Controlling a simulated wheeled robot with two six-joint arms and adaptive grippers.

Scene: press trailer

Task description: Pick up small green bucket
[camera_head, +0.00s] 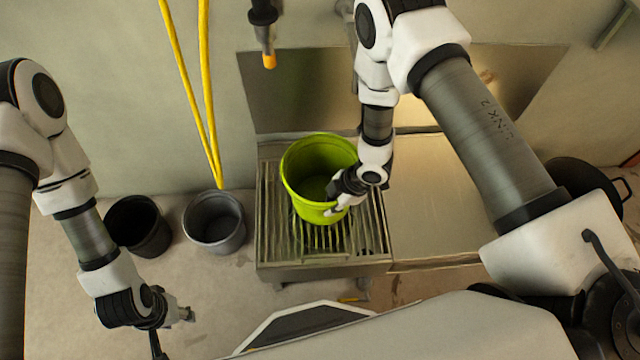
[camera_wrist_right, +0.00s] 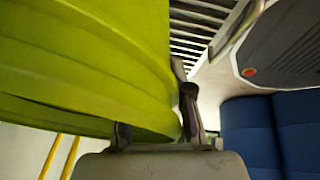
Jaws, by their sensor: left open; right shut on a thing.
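The green bucket (camera_head: 308,165) stands open side up on the slatted metal grate in the middle of the head view. My right gripper (camera_head: 342,197) is at the bucket's right front rim and is shut on it. In the right wrist view the bucket's green wall (camera_wrist_right: 85,60) fills the upper left, with the fingers (camera_wrist_right: 155,125) at its rim. Whether the bucket's base touches the grate is hidden. My left gripper (camera_head: 175,325) is open and empty at the lower left, over the floor and away from the bucket.
The slatted grate (camera_head: 272,235) tops a metal stand, with a flat metal surface (camera_head: 430,200) to its right. A black bucket (camera_head: 138,226) and a grey bucket (camera_head: 214,222) stand on the floor to the left. A yellow hose (camera_head: 190,80) and an orange-tipped nozzle (camera_head: 268,58) hang behind.

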